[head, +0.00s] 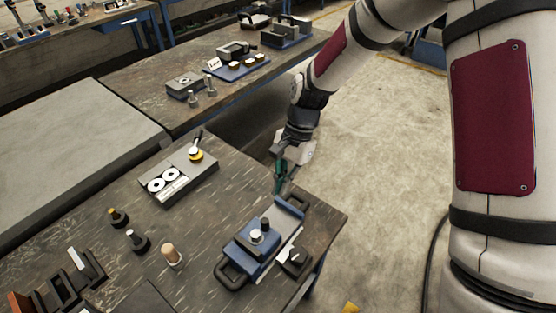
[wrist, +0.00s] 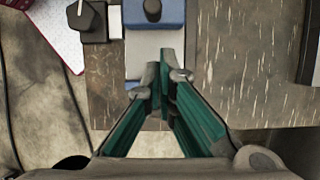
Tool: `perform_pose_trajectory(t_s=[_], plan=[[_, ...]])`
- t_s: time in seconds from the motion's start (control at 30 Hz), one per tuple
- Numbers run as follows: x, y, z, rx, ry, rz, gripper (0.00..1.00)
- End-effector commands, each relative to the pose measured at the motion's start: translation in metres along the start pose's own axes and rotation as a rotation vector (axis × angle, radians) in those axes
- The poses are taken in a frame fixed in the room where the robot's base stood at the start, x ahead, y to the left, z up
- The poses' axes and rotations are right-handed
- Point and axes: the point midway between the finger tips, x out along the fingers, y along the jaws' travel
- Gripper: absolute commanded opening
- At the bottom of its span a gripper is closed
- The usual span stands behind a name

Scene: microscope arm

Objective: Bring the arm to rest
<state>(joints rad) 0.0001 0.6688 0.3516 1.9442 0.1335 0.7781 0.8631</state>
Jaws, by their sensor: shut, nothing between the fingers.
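My gripper (head: 281,184) hangs at the end of my arm, over the far right edge of the near table (head: 225,200). In the wrist view its green fingers (wrist: 164,72) come together at the tips, with nothing between them. A blue tray-like fixture (head: 285,221) with black handles stands on the table, just below and in front of the gripper in the head view. A black knob and a white-topped knob (head: 257,236) stand on it. The wrist view shows part of a blue block (wrist: 154,12) beyond the fingertips. Whether the fingers touch anything below is hard to tell.
A grey box with two white discs (head: 175,183) and several small knobbed pegs (head: 172,256) stand on the near table. A second table (head: 150,95) behind carries more instruments. Bare concrete floor (head: 380,150) lies right of the tables.

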Motion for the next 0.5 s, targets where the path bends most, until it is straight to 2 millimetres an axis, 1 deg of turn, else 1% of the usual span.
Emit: perform_pose_trajectory(t_s=[0.2,0.27,0.37,0.47,0.5], plan=[[-0.001,0.000,-0.001,0.001,0.000,0.000,0.00],[-0.009,0.002,-0.001,-0.012,0.017,-0.004,0.00],[-0.032,0.011,0.000,-0.055,0.063,-0.010,0.00],[-0.066,0.026,0.004,-0.116,0.131,-0.018,0.00],[-0.079,0.033,0.006,-0.142,0.160,-0.021,0.00]])
